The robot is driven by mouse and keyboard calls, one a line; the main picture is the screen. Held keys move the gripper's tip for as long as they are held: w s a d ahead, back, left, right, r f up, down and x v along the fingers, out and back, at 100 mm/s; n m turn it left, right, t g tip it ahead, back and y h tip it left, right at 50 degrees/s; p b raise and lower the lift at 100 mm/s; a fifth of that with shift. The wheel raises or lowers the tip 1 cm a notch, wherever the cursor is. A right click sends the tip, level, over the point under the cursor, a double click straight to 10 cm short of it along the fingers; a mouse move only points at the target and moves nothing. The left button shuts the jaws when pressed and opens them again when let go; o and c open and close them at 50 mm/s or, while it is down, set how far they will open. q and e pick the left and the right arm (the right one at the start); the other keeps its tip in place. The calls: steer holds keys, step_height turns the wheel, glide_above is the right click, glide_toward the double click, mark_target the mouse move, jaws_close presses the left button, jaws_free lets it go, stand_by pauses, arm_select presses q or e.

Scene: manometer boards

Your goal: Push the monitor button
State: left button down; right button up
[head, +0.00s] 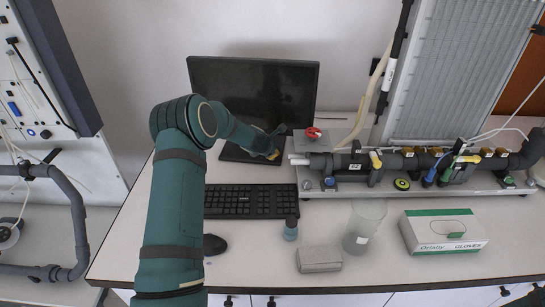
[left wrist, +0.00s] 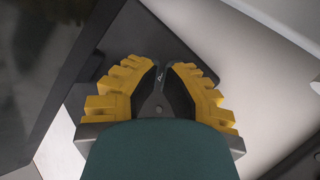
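The black monitor (head: 258,88) stands at the back of the desk, its screen dark. My left arm reaches across in front of its left and middle part. My left gripper (head: 277,147) is at the lower right of the screen, above the monitor's foot. In the left wrist view, the gripper's yellow-backed fingers (left wrist: 161,66) come together at the tips with nothing seen between them. The dark monitor (left wrist: 40,60) fills the left of that view, and its grey foot (left wrist: 205,40) lies behind the fingers. I cannot make out the button. My right gripper is out of view.
A keyboard (head: 250,202) and mouse (head: 214,245) lie in front of the monitor. A pipe assembly (head: 400,163) with a red-knobbed valve (head: 313,133) stands just right of the gripper. A small bottle (head: 291,229), a beaker (head: 364,227) and a glove box (head: 442,231) stand nearer the front.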

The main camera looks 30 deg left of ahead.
arm_select(q)
steer(key=shift+r, duration=0.35)
step_height(320, 180, up, 6)
steer(key=p, duration=0.5)
steer(key=shift+p, duration=0.35)
steer(key=shift+f, duration=0.1)
